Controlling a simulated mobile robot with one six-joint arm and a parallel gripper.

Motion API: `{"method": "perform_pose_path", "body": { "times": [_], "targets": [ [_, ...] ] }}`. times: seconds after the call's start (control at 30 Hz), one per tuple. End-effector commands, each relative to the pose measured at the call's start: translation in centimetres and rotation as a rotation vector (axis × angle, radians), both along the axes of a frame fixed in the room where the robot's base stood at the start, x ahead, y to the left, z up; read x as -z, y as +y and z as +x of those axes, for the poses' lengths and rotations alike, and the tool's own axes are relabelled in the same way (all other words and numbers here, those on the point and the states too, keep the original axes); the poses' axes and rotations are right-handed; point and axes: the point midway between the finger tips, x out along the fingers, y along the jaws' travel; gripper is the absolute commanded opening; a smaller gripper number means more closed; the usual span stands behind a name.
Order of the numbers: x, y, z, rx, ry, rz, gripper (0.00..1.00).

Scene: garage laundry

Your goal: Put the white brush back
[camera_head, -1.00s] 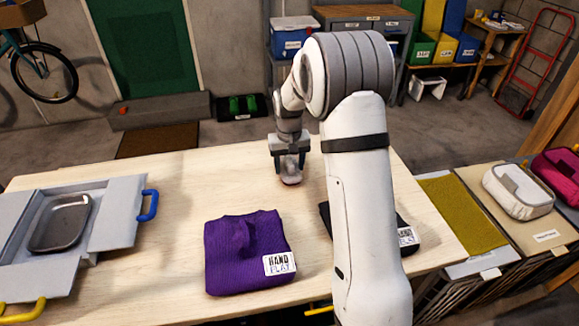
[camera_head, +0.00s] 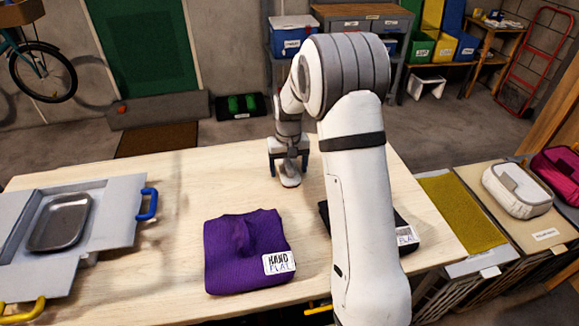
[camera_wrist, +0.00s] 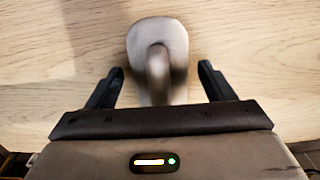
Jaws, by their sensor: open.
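A pale grey-white object that looks like the brush (camera_wrist: 157,42) shows in the wrist view, with a rounded base and a raised handle. In the head view the brush (camera_head: 290,181) is low at the table's far edge, under my gripper (camera_head: 288,166). In the wrist view my gripper (camera_wrist: 160,70) is open, with one finger on each side of the handle and a gap at both sides. The handle is blurred there. I cannot tell whether the brush's base rests fully on the wooden table (camera_head: 170,225).
A purple folded cloth (camera_head: 240,262) and a dark folded item (camera_head: 401,240), partly behind my arm, lie on the table. A grey case with a tray (camera_head: 117,215) is at left. At right are a yellow mat (camera_head: 462,215) and a white pouch (camera_head: 518,188). The table's middle is clear.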

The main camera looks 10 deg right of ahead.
Motion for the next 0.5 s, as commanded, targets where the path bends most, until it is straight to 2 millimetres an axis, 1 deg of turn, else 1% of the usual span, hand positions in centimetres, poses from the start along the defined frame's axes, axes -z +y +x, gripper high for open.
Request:
{"method": "perform_pose_path", "body": {
  "times": [0.07,0.17,0.4,0.5],
  "targets": [
    [-0.7,0.0,0.1,0.0,-0.003,0.0,0.76],
    [-2.2,0.0,0.1,-0.001,-0.005,0.0,0.76],
    [-7.5,0.1,0.1,-0.001,-0.006,0.0,0.76],
    [-9.4,0.1,0.1,-0.001,-0.005,0.0,0.76]
  ]
}}
